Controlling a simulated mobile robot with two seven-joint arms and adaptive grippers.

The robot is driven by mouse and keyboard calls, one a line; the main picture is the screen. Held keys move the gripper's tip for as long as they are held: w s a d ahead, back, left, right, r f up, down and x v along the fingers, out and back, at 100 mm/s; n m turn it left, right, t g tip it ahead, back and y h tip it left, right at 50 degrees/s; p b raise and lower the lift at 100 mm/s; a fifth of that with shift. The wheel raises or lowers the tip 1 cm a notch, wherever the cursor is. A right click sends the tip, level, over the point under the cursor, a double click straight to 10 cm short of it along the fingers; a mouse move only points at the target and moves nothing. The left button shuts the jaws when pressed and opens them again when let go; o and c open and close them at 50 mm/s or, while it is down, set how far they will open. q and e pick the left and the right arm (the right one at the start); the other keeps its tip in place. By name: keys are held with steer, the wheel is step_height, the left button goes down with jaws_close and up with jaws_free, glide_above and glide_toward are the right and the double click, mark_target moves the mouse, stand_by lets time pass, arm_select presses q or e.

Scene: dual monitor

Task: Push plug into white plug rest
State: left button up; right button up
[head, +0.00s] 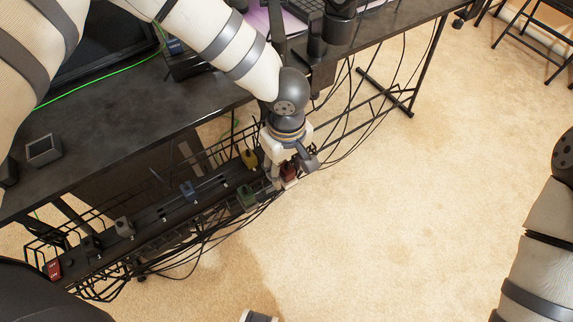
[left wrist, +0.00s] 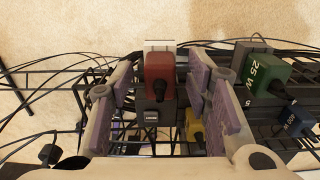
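A red plug (left wrist: 160,75) stands between the fingers of my left gripper (left wrist: 160,100), with a gap on each side, so the gripper is open around it. The red plug also shows in the head view (head: 289,170), partly hidden by the fingers of the left gripper (head: 288,178). A white block, which looks like the white plug rest (left wrist: 160,45), shows at the plug's far end in the left wrist view. Whether the plug is seated in it cannot be told.
A long black power strip (head: 175,208) with numbered sockets lies in a wire tray under the dark desk (head: 130,125). A yellow plug (head: 249,158), a green plug (head: 246,197) and a blue plug (head: 188,189) are near. Loose black cables hang around. Carpet at right is clear.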

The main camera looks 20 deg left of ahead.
mark_target(286, 168)
arm_select(q)
step_height(286, 168, up, 12)
stand_by(0.4)
stand_by(0.3)
